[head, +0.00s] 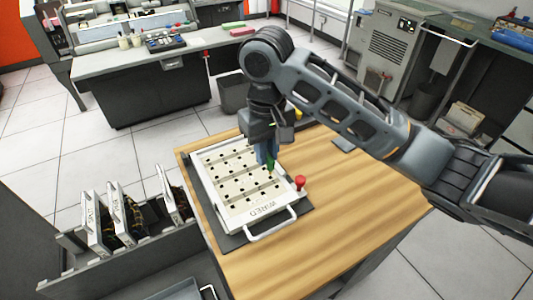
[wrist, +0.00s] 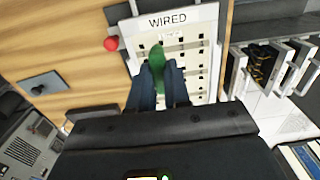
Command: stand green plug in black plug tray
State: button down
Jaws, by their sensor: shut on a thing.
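My gripper (head: 267,158) is shut on a green plug (head: 271,166) and holds it over the white holed board on the wooden table. In the wrist view the green plug (wrist: 157,56) stands out between the blue fingertips (wrist: 158,70). I cannot tell whether the plug's tip touches the board. A dark tray with small coloured pieces (head: 165,43) sits on the far bench. A small dark plate (wrist: 38,85) lies on the wooden table and shows partly behind my arm in the head view (head: 343,146). I cannot tell which is the plug tray.
The white board (head: 237,212), marked WIRED, has rows of dark holes and a front handle. A red knob (head: 300,182) stands at its right corner. A grey rack (head: 120,243) with upright panels stands at left. The wooden table's front right (head: 330,225) is clear.

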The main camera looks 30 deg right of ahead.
jog(key=shift+r, duration=1.1)
